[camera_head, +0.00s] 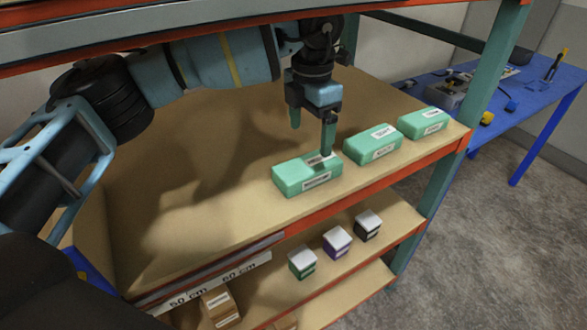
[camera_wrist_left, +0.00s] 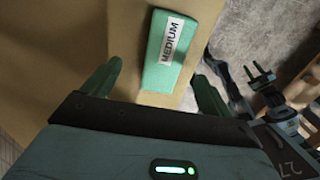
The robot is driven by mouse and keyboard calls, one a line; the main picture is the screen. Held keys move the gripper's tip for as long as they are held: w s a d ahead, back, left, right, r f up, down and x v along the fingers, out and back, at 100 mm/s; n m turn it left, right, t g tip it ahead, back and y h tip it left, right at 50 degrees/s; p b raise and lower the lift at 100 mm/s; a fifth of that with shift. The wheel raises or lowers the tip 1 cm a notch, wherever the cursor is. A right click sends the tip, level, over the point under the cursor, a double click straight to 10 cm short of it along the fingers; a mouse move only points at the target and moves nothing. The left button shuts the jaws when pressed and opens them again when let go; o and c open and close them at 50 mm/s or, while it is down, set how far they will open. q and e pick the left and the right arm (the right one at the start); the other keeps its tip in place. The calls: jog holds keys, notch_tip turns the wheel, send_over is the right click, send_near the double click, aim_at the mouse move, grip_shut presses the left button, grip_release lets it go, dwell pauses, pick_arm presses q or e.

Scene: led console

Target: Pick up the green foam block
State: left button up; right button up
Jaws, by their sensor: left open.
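Three green foam blocks lie in a row on the shelf's top board: a near one (camera_head: 296,180), a middle one (camera_head: 372,153) and a far one (camera_head: 423,125). My left gripper (camera_head: 311,141) is open, pointing down over the near block. One finger overlaps this block's top in the head view; I cannot tell whether it touches. In the left wrist view a green block labelled MEDIUM (camera_wrist_left: 160,72) lies beyond and between the spread fingers, with nothing held. What looks like my right gripper (camera_wrist_left: 260,76) shows small at the right there; its jaw state is unclear.
The shelf's orange front edge (camera_head: 400,167) runs close to the blocks. A green post (camera_head: 443,182) stands at the right. Small boxes (camera_head: 336,240) sit on the lower board. The top board is clear left of the blocks. A blue table (camera_head: 535,95) stands behind.

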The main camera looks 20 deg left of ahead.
aim_at(312, 162)
pick_arm(q)
jog(key=shift+w+d+f, duration=0.1)
jog(key=shift+d+f, duration=0.1)
jog(key=shift+f, duration=1.1)
jog(key=f, duration=0.4)
jog(key=shift+s+d+p, duration=0.25)
jog(key=shift+s+p, duration=0.05)
jog(key=shift+p, duration=0.1)
jog(key=shift+f, duration=0.6)
jog(key=c, duration=1)
jog(key=shift+c, duration=0.2)
pick_arm(e)
jog(key=shift+w+d+r, duration=0.1)
jog(key=shift+w+r, duration=0.25)
jog(key=shift+r, duration=0.15)
